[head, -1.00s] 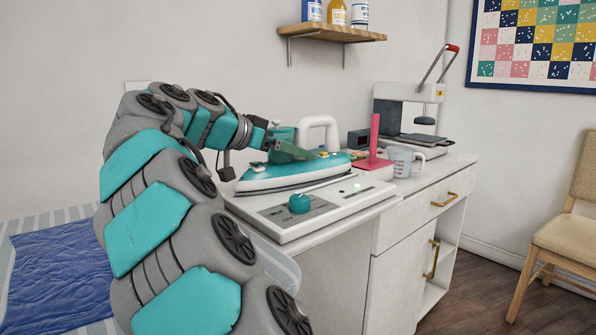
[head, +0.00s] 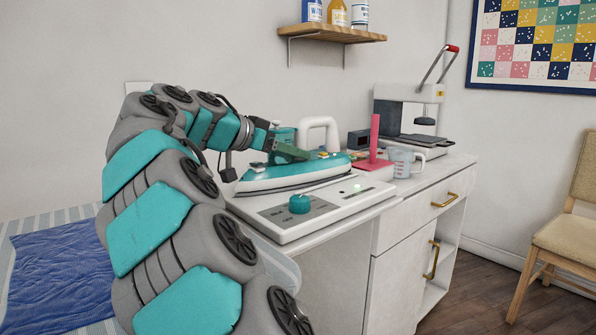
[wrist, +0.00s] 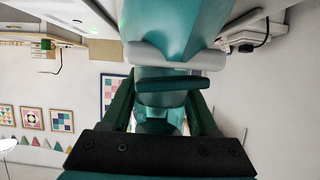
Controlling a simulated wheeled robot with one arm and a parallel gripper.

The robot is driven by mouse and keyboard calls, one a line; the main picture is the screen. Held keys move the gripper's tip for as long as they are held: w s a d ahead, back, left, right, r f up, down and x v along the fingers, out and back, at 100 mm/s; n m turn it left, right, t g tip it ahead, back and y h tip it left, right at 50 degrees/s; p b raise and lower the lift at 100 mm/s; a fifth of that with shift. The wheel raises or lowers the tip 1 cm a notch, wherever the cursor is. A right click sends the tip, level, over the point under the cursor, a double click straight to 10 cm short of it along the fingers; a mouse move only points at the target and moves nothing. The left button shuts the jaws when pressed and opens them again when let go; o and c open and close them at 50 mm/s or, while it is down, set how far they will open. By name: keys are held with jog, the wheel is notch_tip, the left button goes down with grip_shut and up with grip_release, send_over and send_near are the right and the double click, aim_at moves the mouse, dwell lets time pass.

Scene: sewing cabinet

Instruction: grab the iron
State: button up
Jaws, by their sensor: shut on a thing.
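The iron (head: 290,177), teal on top with a pale soleplate edge, sits at its white base station (head: 310,208) on the cabinet top. My gripper (head: 290,152) reaches it from the left at the height of its upper body. In the wrist view the teal body of the iron (wrist: 175,30) fills the upper middle, and my gripper's dark green fingers (wrist: 165,105) stand on both sides of a teal part of it. My gripper is shut on the iron. The fingertips' exact contact is partly hidden in both views.
A pink post (head: 374,136) and a measuring cup (head: 402,161) stand just right of the iron. A white press (head: 408,105) is behind them. A wooden shelf (head: 332,33) hangs above. A chair (head: 565,235) stands at the right, with open floor before it.

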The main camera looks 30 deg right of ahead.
aim_at(290, 135)
grip_shut()
jog(key=shift+r, duration=0.25)
jog(key=shift+r+p, duration=0.9)
jog(key=shift+r, duration=0.5)
jog(key=s+r+b, duration=0.2)
jog(key=s+b, duration=0.3)
jog(key=s, duration=1)
jog(key=shift+s+d, duration=0.3)
jog(key=shift+s, duration=0.1)
